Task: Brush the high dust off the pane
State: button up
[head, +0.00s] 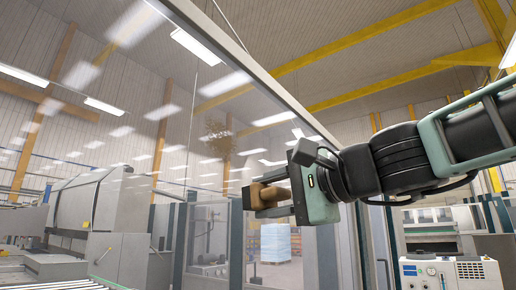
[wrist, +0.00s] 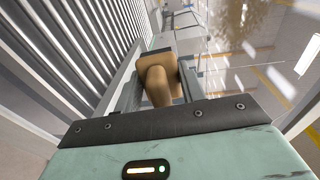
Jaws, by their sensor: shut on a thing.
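The pane (head: 190,110) is a large clear sheet in a grey frame, with ceiling lights mirrored in it. One brown speckled dust patch (head: 217,135) is on the pane, up and to the left of my gripper. A brown smudge also shows at the top right of the wrist view (wrist: 281,10). My gripper (head: 262,197) is shut on a tan wooden brush (head: 268,196), which also shows between the fingers in the wrist view (wrist: 158,84). The brush is near the pane; I cannot tell whether it touches. Its bristles are not clearly visible.
The pane's grey top rail (head: 250,65) slopes down to the right. Behind the pane stand a large grey machine (head: 85,210) and a pale blue stack (head: 275,242). A white control unit (head: 452,275) stands at the lower right. Ribbed slats (wrist: 45,60) fill the wrist view's left side.

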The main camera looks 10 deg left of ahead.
jog(key=y, duration=0.2)
send_near(205, 143)
jog(key=shift+n+g, duration=0.3)
jog(key=shift+n, duration=0.1)
jog(key=shift+r+p+x, duration=0.1)
jog(key=shift+p+x, duration=0.55)
jog(key=shift+x, duration=0.45)
jog(key=shift+r+p+x, duration=0.15)
jog(key=shift+p+x, duration=0.45)
jog(key=shift+x, duration=0.5)
jog(key=shift+x, duration=0.85)
jog(key=shift+w+f, duration=0.1)
jog(key=shift+w, duration=0.05)
